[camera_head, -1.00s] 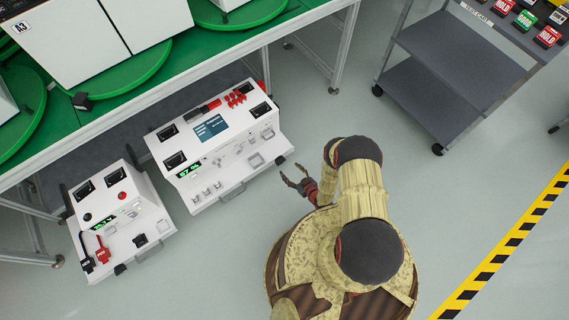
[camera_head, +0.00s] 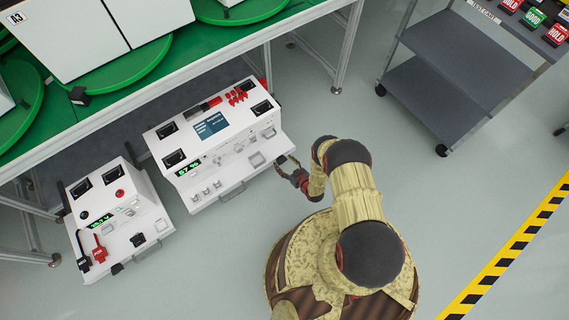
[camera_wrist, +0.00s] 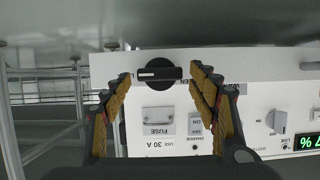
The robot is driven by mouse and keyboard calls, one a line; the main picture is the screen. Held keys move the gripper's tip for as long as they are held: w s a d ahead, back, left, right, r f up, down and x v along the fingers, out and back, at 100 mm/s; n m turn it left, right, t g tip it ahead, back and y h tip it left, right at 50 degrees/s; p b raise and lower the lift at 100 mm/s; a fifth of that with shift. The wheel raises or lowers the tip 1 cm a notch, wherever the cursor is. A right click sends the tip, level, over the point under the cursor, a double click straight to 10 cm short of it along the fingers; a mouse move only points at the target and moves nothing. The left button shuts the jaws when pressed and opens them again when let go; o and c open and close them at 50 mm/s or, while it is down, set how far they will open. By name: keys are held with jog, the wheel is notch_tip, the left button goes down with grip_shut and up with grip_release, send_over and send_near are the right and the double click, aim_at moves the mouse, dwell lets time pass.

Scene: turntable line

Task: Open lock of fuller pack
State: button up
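Two white battery packs stand on the floor by the green-topped bench. The smaller pack (camera_head: 117,215) on the left has a lower-looking, blurred readout. In the wrist view a black rotary knob (camera_wrist: 158,73) with a white line sits at the edge of the larger pack's panel, which appears upside down. My gripper (camera_wrist: 160,76) is open, one finger on each side of the knob, with no clear contact. In the head view my gripper (camera_head: 288,166) is at the larger pack's front right corner.
The bench (camera_head: 150,90) with green turntables stands over the packs' back side. A grey cart (camera_head: 455,85) stands at right. Floor in front of the packs is clear.

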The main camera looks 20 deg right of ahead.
jog(key=c, duration=1)
jog(key=n+h, duration=0.1)
jog(key=n, duration=0.1)
jog(key=a+n+t+h, duration=0.1)
jog(key=n+h, duration=0.1)
jog(key=shift+s+f+n, duration=0.15)
jog(key=shift+s+n, duration=0.05)
jog(key=shift+n, duration=0.1)
jog(key=shift+a+f+n+t+h, duration=0.15)
jog(key=shift+n+t+h, duration=0.4)
jog(key=shift+n, duration=0.65)
jog(key=shift+f+n+t+h, duration=0.15)
jog(key=shift+n+t+h, duration=0.4)
jog(key=shift+n, duration=0.65)
